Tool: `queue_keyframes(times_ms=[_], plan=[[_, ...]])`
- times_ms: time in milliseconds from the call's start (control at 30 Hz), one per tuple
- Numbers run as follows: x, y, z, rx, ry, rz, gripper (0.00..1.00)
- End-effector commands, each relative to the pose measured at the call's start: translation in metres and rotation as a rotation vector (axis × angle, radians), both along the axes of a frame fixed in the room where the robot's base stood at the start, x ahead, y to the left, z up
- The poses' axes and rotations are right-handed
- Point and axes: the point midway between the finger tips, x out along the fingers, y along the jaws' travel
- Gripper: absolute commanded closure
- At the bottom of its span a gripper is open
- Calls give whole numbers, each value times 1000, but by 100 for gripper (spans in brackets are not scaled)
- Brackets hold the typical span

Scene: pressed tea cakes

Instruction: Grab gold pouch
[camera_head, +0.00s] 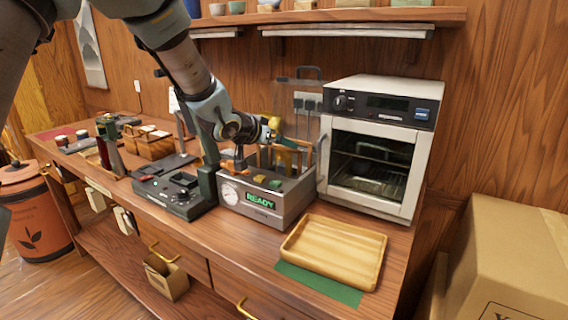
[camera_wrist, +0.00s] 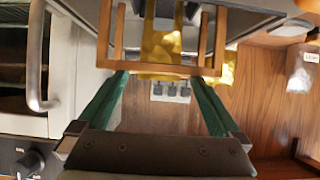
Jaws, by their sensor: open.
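In the wrist view the gold pouch (camera_wrist: 162,45) shows as a shiny yellow shape behind a wooden frame (camera_wrist: 208,45), which hides parts of it. My gripper (camera_wrist: 162,76) is open, its two green fingers apart and reaching toward the frame, with the pouch ahead between and just beyond them. Contact cannot be told. In the head view my gripper (camera_head: 290,143) is over the back of the grey machine with the READY display (camera_head: 262,202), left of the oven. A yellow-orange patch (camera_head: 287,160) there is probably the pouch, partly hidden by the wooden rack and my arm.
A white oven (camera_head: 372,150) stands close on the right of my gripper. A wooden tray (camera_head: 335,250) lies empty on a green mat (camera_head: 318,284) at the counter front. A dark device (camera_head: 174,190) stands left of the machine. A shelf (camera_head: 340,17) runs above.

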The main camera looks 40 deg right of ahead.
Motion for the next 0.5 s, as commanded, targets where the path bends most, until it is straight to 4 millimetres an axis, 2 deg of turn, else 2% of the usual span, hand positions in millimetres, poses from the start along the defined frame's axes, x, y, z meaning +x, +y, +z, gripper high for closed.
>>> queue_keyframes(times_ms=[33, 200, 500], plan=[[-1, -8, -2, 2, 0, -4, 0], [5, -21, -10, -1, 0, 0, 0], [5, -23, -12, -1, 0, 0, 2]])
